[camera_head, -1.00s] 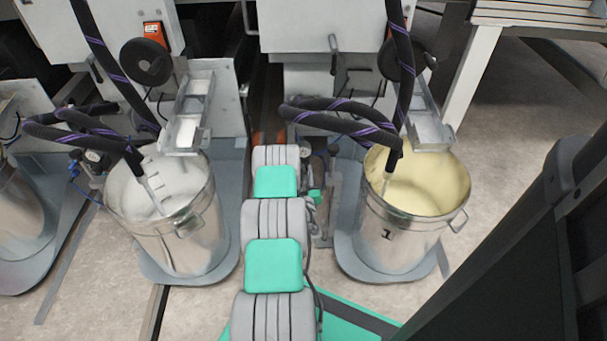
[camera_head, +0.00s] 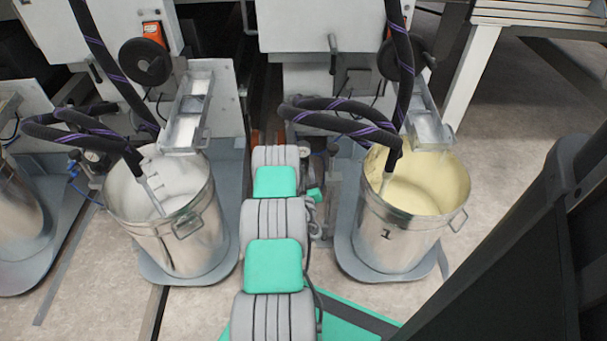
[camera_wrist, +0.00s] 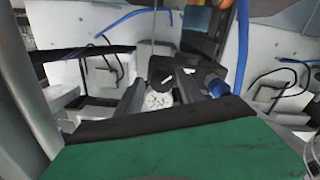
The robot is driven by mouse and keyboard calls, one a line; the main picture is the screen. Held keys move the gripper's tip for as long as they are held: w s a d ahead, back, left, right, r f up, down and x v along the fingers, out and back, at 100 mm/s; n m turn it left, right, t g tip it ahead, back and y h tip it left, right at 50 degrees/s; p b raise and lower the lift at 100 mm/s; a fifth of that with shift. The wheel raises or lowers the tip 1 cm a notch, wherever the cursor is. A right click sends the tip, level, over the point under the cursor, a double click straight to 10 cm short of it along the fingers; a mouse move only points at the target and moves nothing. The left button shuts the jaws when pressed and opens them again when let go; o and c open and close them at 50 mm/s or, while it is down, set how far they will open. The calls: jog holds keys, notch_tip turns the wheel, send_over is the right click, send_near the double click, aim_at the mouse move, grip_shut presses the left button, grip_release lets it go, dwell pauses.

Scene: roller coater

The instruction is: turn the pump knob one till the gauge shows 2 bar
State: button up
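In the wrist view the two dark fingers of my gripper (camera_wrist: 161,88) stand apart. A small round gauge with a white face (camera_wrist: 157,100) shows in the gap between them; its needle and numbers are too small to read. A black knob-like part (camera_wrist: 203,76) lies at and just right of the fingertips, with a blue fitting (camera_wrist: 218,88) beside it. I cannot tell whether the fingers touch this part. In the head view my arm hides most of the pump area and my fingers.
A steel bucket marked 1 (camera_head: 393,240) with cream liquid stands right of my arm. Another bucket (camera_head: 187,245) with whitish liquid stands to the left. Black hoses (camera_head: 335,120) hang into them. Blue tubes (camera_wrist: 243,45) run close to my gripper in the wrist view.

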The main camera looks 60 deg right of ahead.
jog(key=shift+o, duration=0.8)
jog(key=shift+w, duration=0.1)
jog(key=shift+a, duration=0.1)
jog(key=p+v, duration=0.2)
jog(key=v, duration=0.5)
jog(key=shift+s+a, duration=0.2)
jog(key=shift+a, duration=0.15)
